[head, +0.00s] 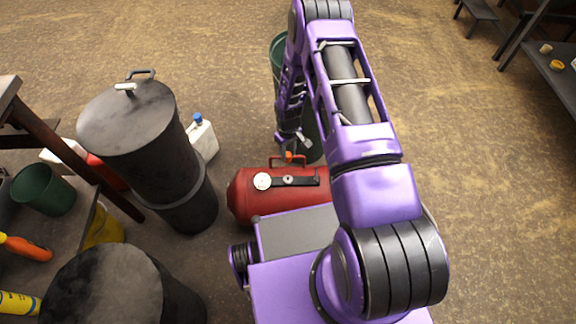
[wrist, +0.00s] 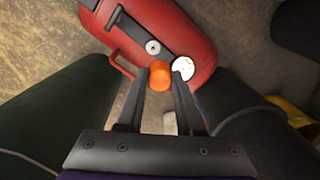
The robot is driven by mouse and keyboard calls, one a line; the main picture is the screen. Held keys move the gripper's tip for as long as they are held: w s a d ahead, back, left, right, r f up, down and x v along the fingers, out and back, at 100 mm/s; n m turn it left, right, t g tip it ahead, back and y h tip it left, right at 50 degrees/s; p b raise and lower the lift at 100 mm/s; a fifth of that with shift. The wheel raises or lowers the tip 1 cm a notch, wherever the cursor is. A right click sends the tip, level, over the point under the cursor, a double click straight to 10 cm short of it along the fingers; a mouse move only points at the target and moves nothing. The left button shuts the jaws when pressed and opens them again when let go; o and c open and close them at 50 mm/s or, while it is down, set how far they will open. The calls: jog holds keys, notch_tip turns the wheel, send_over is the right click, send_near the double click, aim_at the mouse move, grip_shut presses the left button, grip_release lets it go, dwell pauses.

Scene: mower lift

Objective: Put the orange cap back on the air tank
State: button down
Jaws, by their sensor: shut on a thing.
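The red air tank (head: 240,199) lies on its side on the floor in front of my base; part of it is hidden by my body. On top it has a dark strip with a small round metal fitting (head: 288,180), a white gauge (head: 262,181) and a red handle. My gripper (head: 289,153) is just behind the tank, pointing down. In the wrist view the orange cap (wrist: 160,73) sits between my fingertips, held by them. There the tank (wrist: 180,22) and the bare-looking fitting (wrist: 153,47) lie just beyond the cap. I cannot tell the cap's exact height above the tank.
A black lidded drum (head: 130,120) stands left of the tank, with a white jug (head: 204,140) beside it. A green bin (head: 277,50) stands behind my arm, close to the gripper. A cluttered bench is at far left. Open floor lies behind and right.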

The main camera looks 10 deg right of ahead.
aim_at(288, 177)
jog(key=f+n, duration=0.1)
jog(key=f, duration=0.3)
jog(key=w+f+n, duration=0.1)
jog(key=f, duration=0.2)
jog(key=w+f+b, duration=0.1)
jog(key=f, duration=0.3)
jog(key=shift+w+d+f+n, duration=0.2)
jog(key=shift+w+f+n, duration=0.1)
jog(key=shift+n, duration=0.1)
jog(key=shift+f+b, duration=1.75)
jog(key=shift+f, duration=1.3)
jog(key=shift+s+d+f, duration=0.1)
jog(key=shift+f, duration=0.5)
jog(key=c, duration=0.8)
grip_release()
jog(key=shift+c, duration=0.2)
jog(key=shift+r, duration=0.1)
notch_tip(288, 177, up, 11)
jog(key=p, duration=0.6)
